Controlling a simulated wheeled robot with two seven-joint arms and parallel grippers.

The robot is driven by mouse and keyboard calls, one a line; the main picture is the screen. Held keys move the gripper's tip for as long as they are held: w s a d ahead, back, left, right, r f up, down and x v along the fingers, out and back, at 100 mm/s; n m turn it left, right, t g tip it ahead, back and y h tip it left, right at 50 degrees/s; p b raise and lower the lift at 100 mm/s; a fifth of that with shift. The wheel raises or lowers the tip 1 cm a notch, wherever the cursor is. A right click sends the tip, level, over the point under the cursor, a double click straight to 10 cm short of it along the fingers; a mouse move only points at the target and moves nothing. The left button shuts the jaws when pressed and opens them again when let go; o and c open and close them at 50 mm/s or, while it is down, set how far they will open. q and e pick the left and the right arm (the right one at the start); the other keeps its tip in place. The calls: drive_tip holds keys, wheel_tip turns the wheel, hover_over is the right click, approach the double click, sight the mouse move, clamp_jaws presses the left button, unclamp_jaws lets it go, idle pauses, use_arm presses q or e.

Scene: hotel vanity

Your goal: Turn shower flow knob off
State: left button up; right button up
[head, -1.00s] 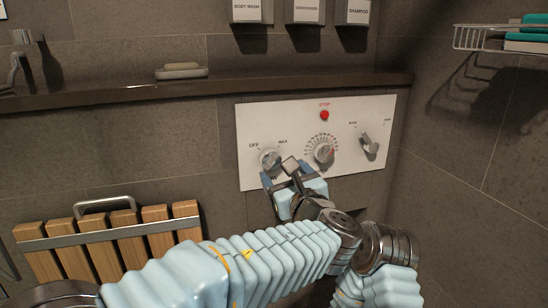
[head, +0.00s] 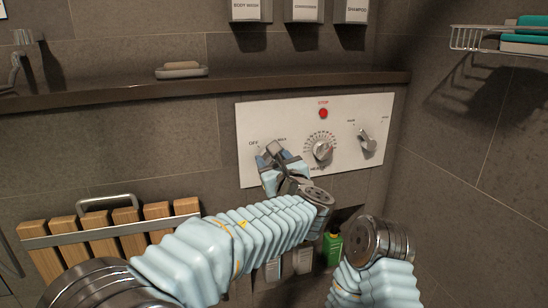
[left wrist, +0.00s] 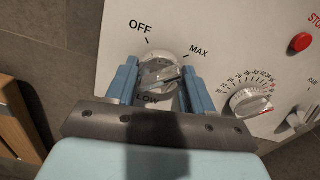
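The flow knob (left wrist: 160,72) is a silver dial with a raised bar handle on the white panel (left wrist: 228,50), with OFF, MAX and LOW printed around it. In the left wrist view the bar lies roughly crosswise, its right end tilted up. My left gripper (left wrist: 160,68) is open, one blue finger on each side of the knob. The right finger is close to the bar's end; I cannot tell if it touches. In the head view my left gripper (head: 270,153) covers most of the knob. My right gripper is not visible.
A numbered dial (head: 321,151), a lever knob (head: 367,141) and a red STOP button (head: 323,113) share the panel. A stone ledge (head: 110,99) with a soap dish (head: 181,71) runs above. A wooden slatted seat (head: 105,236) is at left. Bottles (head: 332,248) stand below.

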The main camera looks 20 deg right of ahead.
use_arm(q)
drive_tip(key=c, duration=0.3)
drive_tip(key=shift+d, duration=0.1)
